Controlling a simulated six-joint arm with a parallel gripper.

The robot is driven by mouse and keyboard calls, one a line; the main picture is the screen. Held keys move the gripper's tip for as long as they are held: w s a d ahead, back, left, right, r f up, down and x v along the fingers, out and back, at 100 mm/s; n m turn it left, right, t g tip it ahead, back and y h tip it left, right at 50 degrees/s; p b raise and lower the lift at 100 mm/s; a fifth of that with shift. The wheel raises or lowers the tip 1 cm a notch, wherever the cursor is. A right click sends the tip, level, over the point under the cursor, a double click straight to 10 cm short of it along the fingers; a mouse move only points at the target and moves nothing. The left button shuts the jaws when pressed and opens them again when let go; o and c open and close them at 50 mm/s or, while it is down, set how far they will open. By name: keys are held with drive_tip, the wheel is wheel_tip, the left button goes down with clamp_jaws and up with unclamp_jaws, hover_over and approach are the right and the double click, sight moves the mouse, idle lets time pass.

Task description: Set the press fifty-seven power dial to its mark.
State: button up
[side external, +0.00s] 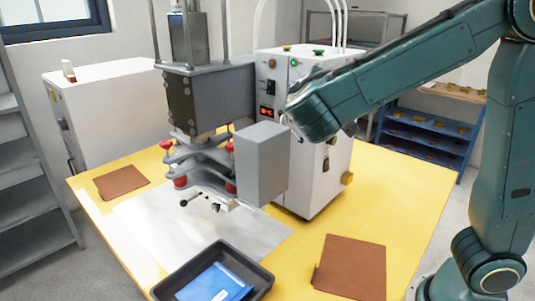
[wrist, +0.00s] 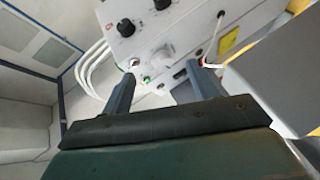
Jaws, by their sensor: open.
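The press (side external: 205,95) stands on the yellow table with a white control cabinet (side external: 325,190) beside it. In the wrist view the cabinet's front panel shows a pale round dial (wrist: 163,57) and a darker knob (wrist: 126,27). I cannot read which press or dial is which, and no mark is legible. My gripper (wrist: 160,72) is open, its two fingers pointing at the panel with the pale dial in view between them, apparently not gripped. In the side view my gripper (side external: 290,118) is close to the panel and its fingers are mostly hidden, as is the dial.
A grey box (side external: 262,165) stands out in front of the panel, close to my gripper. A black tray (side external: 262,272) with a blue packet and brown sheets (side external: 350,267) lie on the table. White hoses (wrist: 88,68) run beside the panel. The table's right side has free room.

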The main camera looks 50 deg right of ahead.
drive_tip(key=n+t, duration=0.1)
drive_tip(key=n, duration=0.1)
drive_tip(key=a+n+t, duration=0.1)
drive_tip(key=n, duration=0.2)
drive_tip(key=n+t+y, duration=0.1)
drive_tip(key=n+t, duration=0.1)
drive_tip(key=shift+s+a+f+n, duration=0.25)
drive_tip(key=shift+s+a+n, duration=0.05)
drive_tip(key=shift+a, duration=0.1)
drive_tip(key=shift+w+d, duration=0.1)
drive_tip(key=x, duration=1.3)
drive_tip(key=shift+w+d, duration=0.2)
drive_tip(key=shift+r, duration=0.1)
drive_tip(key=c, duration=1)
